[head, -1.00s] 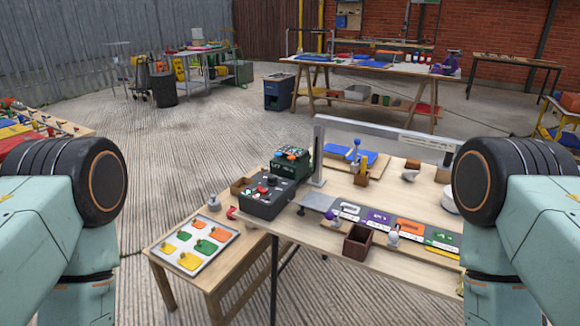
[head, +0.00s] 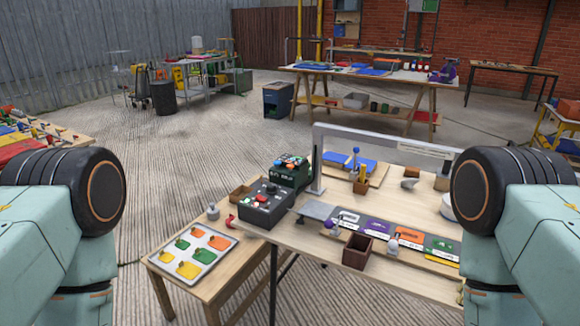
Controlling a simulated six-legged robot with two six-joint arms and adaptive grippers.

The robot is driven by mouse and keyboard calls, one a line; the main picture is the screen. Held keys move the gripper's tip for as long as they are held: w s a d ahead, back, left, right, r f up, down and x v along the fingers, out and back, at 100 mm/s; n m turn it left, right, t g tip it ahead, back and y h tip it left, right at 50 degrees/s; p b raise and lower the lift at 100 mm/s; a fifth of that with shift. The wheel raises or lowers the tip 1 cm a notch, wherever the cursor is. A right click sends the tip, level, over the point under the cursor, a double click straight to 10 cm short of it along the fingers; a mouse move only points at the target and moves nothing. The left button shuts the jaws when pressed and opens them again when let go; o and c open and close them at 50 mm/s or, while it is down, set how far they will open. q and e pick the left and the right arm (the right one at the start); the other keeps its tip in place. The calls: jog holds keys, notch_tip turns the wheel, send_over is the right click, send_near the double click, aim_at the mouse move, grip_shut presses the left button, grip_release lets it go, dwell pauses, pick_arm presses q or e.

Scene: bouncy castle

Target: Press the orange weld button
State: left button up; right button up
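A dark control box (head: 265,206) with red and pale knobs stands at the left end of the near workbench (head: 330,241). A green-black box (head: 291,171) with several small coloured buttons, some orange-red, stands just behind it. A strip on the bench carries several coloured plates with white marks, among them an orange plate (head: 410,237). The labels are too small to read, so I cannot tell which orange part is the weld button. My two arms show at the left and right edges, apart from the bench. Neither gripper is in view.
A low side table (head: 215,275) holds a white tray (head: 232,240) of coloured pieces. A brown open box (head: 357,251) sits at the bench's front. A grey frame (head: 385,146) spans the bench's back. Other worktables stand farther off, with open floor (head: 190,165) at the left.

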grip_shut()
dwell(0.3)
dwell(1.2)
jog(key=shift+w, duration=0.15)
